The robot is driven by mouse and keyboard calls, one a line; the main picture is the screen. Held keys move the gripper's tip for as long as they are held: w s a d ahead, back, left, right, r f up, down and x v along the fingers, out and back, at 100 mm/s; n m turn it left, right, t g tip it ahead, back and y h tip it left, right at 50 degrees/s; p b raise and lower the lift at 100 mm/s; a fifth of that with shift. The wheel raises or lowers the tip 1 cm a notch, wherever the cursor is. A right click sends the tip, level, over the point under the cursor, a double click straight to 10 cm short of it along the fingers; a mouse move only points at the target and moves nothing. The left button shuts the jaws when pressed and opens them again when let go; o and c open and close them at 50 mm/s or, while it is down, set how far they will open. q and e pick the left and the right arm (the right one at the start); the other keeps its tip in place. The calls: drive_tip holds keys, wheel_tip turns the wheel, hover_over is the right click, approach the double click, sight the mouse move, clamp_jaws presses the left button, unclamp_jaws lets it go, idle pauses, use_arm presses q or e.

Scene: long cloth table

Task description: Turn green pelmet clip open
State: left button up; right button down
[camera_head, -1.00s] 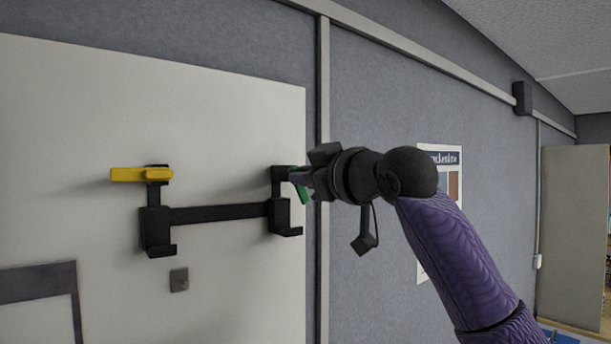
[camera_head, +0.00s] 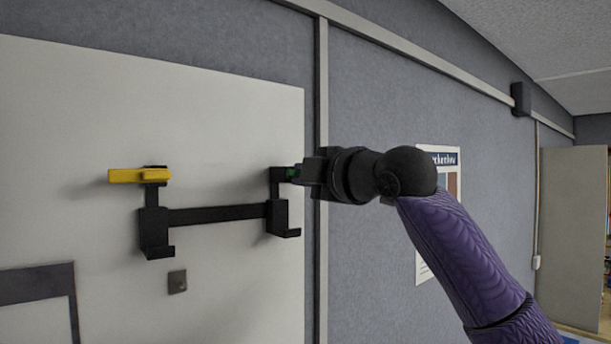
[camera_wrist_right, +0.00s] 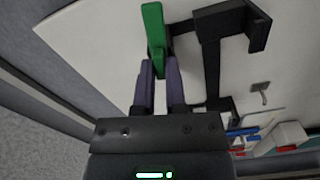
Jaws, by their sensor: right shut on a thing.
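The green pelmet clip (camera_head: 291,173) sits at the top of the right bracket of a black rack (camera_head: 220,214) on a white board. In the head view only a sliver of it shows beside my right gripper (camera_head: 300,174), which hides the rest. In the right wrist view the green clip (camera_wrist_right: 153,25) reaches up from between the fingers of my right gripper (camera_wrist_right: 158,72), which is shut on its near end. My left gripper is not in view.
A yellow clip (camera_head: 140,175) lies level on top of the rack's left bracket. A small grey square plate (camera_head: 177,281) is on the white board (camera_head: 100,110) below the rack. A poster (camera_head: 452,185) hangs on the grey wall behind my right arm.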

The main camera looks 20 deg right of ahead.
drive_tip(key=shift+n, duration=1)
drive_tip(key=c, duration=0.7)
unclamp_jaws()
drive_tip(key=b+v, duration=0.5)
drive_tip(key=v, duration=0.5)
drive_tip(key=shift+r, duration=0.1)
